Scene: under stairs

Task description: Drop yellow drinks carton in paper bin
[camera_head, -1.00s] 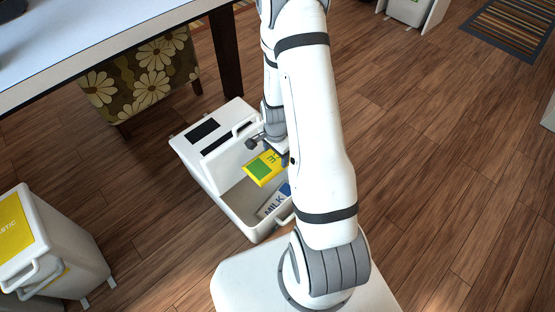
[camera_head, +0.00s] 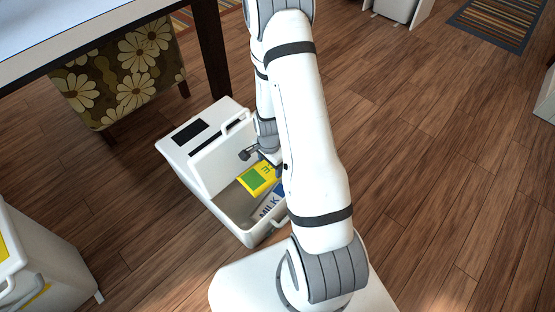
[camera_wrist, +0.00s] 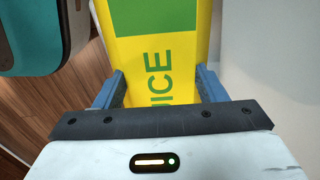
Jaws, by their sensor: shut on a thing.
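The yellow drinks carton (camera_head: 257,180), with a green patch, is held in my gripper (camera_head: 262,160) at the opening of a white pull-out bin (camera_head: 205,170). In the wrist view the carton (camera_wrist: 155,50) shows "ICE" lettering between the two blue fingers of my gripper (camera_wrist: 160,88), which are shut on its sides. A carton marked MILK (camera_head: 269,206) lies inside the bin, just below the yellow one. My arm hides the bin's right side. No label on this bin is readable, and I cannot tell whether the cartons touch.
Another white bin (camera_head: 50,255) with a yellow label stands at the lower left. A table (camera_head: 80,50) and a flowered chair (camera_head: 125,80) are at the upper left. A striped rug (camera_head: 495,22) lies at the upper right. The wooden floor on the right is clear.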

